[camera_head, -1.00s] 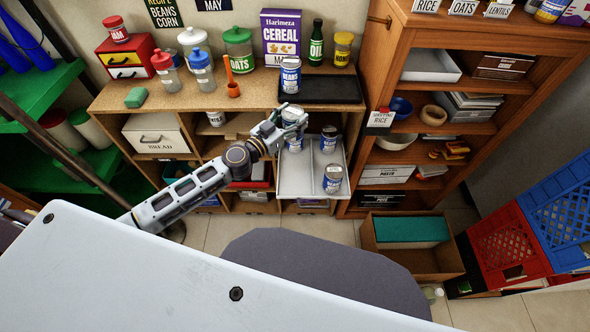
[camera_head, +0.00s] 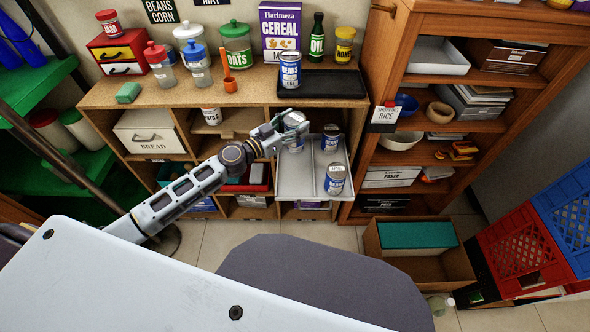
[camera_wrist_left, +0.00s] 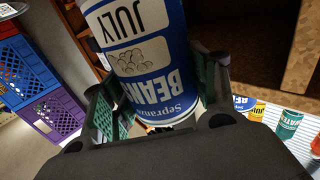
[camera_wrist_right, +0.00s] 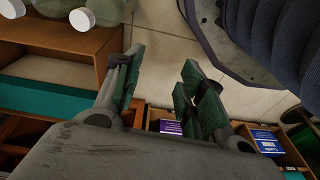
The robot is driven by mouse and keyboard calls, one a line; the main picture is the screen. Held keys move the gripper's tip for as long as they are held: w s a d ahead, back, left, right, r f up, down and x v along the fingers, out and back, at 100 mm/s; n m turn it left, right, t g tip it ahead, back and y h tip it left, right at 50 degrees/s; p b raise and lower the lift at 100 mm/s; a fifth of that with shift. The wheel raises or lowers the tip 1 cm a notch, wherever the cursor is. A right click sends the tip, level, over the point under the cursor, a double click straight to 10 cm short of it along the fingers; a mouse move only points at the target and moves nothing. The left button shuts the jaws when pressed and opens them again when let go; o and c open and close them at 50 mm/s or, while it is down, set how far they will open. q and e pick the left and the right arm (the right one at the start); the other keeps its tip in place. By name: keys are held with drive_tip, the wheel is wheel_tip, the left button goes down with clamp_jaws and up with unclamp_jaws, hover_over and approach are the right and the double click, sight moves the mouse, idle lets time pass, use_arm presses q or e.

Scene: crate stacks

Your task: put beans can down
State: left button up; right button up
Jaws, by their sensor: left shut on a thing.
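My left gripper (camera_head: 281,131) is shut on a beans can (camera_head: 297,119) above the back left part of a grey divided tray (camera_head: 292,186). In the left wrist view the held can (camera_wrist_left: 150,60) is blue and white, reads BEANS and JULY upside down, and sits between the green finger pads (camera_wrist_left: 160,100). Two more blue cans stand in the tray's right part, one at the back (camera_head: 330,138) and one in front (camera_head: 335,179). Blue and white show just below the gripper; whether that is another can, I cannot tell. My right gripper (camera_wrist_right: 160,72) is open and empty, seen only in its wrist view.
A cereal box (camera_head: 281,32) and bottles stand behind. A wooden shelf unit (camera_head: 388,150) rises right of the tray. The tray's front left part is bare.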

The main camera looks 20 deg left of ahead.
use_arm(q)
drive_tip(key=shift+w+f+m+g+h+b, duration=0.15)
drive_tip(key=shift+f+m+h+b, duration=0.1)
drive_tip(key=shift+f+b, duration=0.65)
drive_tip(key=shift+w+f+m+g+h+b, duration=0.15)
drive_tip(key=shift+f+h+b, duration=0.1)
drive_tip(key=shift+f+b, duration=0.75)
drive_tip(key=shift+b, duration=0.2)
use_arm(e)
drive_tip(key=shift+w+a+r, duration=0.3)
drive_tip(key=shift+w+r, duration=0.45)
use_arm(q)
drive_tip(key=shift+f, duration=0.1)
use_arm(e)
drive_tip(key=shift+r, duration=0.15)
use_arm(q)
wheel_tip(320, 180, down, 6)
drive_tip(key=b, duration=0.2)
use_arm(e)
drive_tip(key=r, duration=0.2)
drive_tip(key=a+r, duration=0.1)
drive_tip(key=r, duration=0.1)
drive_tip(key=shift+w+r, duration=0.2)
drive_tip(key=shift+r, duration=0.1)
use_arm(q)
drive_tip(key=shift+f, duration=0.2)
